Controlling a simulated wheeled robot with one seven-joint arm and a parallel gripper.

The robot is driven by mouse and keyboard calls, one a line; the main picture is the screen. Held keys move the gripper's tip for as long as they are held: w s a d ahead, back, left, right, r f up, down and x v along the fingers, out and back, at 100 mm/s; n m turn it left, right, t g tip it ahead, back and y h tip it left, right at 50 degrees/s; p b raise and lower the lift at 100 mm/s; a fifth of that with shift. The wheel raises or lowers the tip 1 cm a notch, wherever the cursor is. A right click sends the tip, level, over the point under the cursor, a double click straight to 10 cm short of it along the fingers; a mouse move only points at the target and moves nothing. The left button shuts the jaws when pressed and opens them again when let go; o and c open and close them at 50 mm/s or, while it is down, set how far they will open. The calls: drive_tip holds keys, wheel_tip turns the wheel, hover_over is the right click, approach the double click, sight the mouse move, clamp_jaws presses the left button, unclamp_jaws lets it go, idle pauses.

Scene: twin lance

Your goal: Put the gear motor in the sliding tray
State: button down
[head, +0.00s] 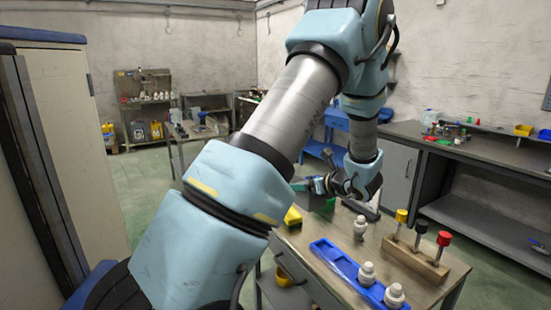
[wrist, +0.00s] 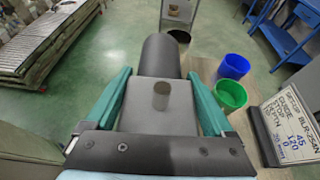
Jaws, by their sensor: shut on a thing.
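My gripper (wrist: 158,73) has its teal fingers on both sides of the gear motor (wrist: 158,95), which has a grey block with a short round shaft and a dark cylinder. The cylinder points away from the wrist. In the head view, my gripper (head: 303,185) is over the far left end of the workbench, fingers towards the left.
White fittings (head: 366,273) stand at the blue tray, and another (head: 360,227) stands beyond it. A wooden block (head: 418,260) holds yellow, black and red-topped pins. The wrist view shows blue (wrist: 234,66) and green (wrist: 230,94) bins and a printed sign (wrist: 288,125) at right.

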drive_tip(key=s+a+f+b, duration=0.1)
drive_tip(key=s+a+f, duration=0.3)
drive_tip(key=a+f, duration=0.5)
drive_tip(key=s+a+f+b, duration=0.1)
drive_tip(key=s+a+f, duration=0.3)
drive_tip(key=a+f, duration=0.5)
drive_tip(key=shift+s+a+f+m+t+h+b, duration=0.3)
drive_tip(key=shift+f+m+b, duration=0.1)
drive_tip(key=shift+f, duration=0.25)
